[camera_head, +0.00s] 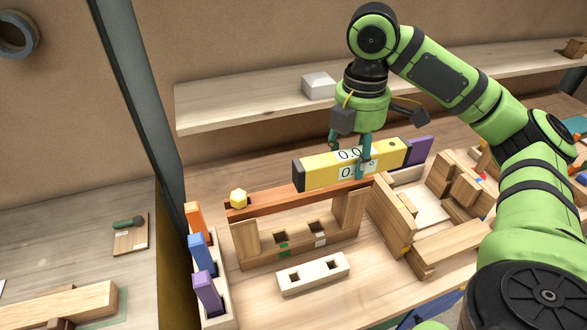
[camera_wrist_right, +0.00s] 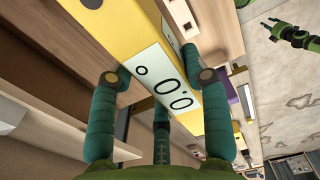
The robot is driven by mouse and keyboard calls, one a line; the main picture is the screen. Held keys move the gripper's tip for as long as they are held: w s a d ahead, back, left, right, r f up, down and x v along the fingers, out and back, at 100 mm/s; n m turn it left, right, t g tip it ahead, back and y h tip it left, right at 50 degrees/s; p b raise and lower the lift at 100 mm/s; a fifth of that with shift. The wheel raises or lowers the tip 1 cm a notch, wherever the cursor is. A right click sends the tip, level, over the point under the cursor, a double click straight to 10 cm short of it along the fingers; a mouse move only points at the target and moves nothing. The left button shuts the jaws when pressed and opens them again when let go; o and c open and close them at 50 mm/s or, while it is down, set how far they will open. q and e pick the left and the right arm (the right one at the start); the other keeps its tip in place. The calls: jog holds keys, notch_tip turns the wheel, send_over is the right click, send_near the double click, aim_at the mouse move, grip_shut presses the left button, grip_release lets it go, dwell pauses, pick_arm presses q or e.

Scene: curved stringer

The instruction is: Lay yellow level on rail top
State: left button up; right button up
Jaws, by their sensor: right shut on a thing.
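The yellow level (camera_head: 325,172), with dark ends and white number labels, is in the grasp of my right gripper (camera_head: 350,158). The right wrist view shows the teal fingers (camera_wrist_right: 160,85) on both sides of the level (camera_wrist_right: 98,22). The reddish-brown rail (camera_head: 270,199) runs across the top of a wooden stand. The level is over the right part of the rail and hides some of it; I cannot tell whether they touch. My left gripper (camera_wrist_right: 275,24) shows small at the upper right of the right wrist view, too small to read its fingers.
Orange, blue and purple blocks (camera_head: 201,254) stand in a holder at left. A pale slotted block (camera_head: 314,275) lies in front. Wooden frames (camera_head: 440,240) crowd the right. A shelf (camera_head: 240,105) is behind.

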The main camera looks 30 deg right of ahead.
jog(key=w+a+f+p, duration=0.1)
jog(key=w+f, duration=0.1)
jog(key=w, duration=0.1)
jog(key=w+a+f+p, duration=0.1)
jog(key=w+f, duration=0.1)
jog(key=w, duration=0.1)
jog(key=w+a+f+p, duration=0.1)
jog(key=w+f, duration=0.1)
jog(key=w, duration=0.2)
jog(key=shift+a, duration=0.35)
jog(key=shift+w+a+f, duration=0.1)
jog(key=shift+w+f, duration=0.1)
jog(key=shift+f, duration=0.05)
jog(key=shift+f+p, duration=0.35)
jog(key=shift+p, duration=0.1)
notch_tip(320, 180, down, 3)
jog(key=shift+f+p, duration=0.1)
jog(key=shift+p, duration=0.7)
pick_arm(q)
jog(key=r, duration=0.1)
jog(key=s+r, duration=0.1)
jog(key=r, duration=0.1)
jog(key=s+r, duration=0.1)
jog(key=r, duration=0.1)
jog(key=shift+s+r, duration=0.15)
jog(key=shift+s, duration=0.05)
pick_arm(e)
jog(key=shift+f, duration=0.2)
jog(key=o, duration=1.3)
jog(key=shift+f, duration=0.1)
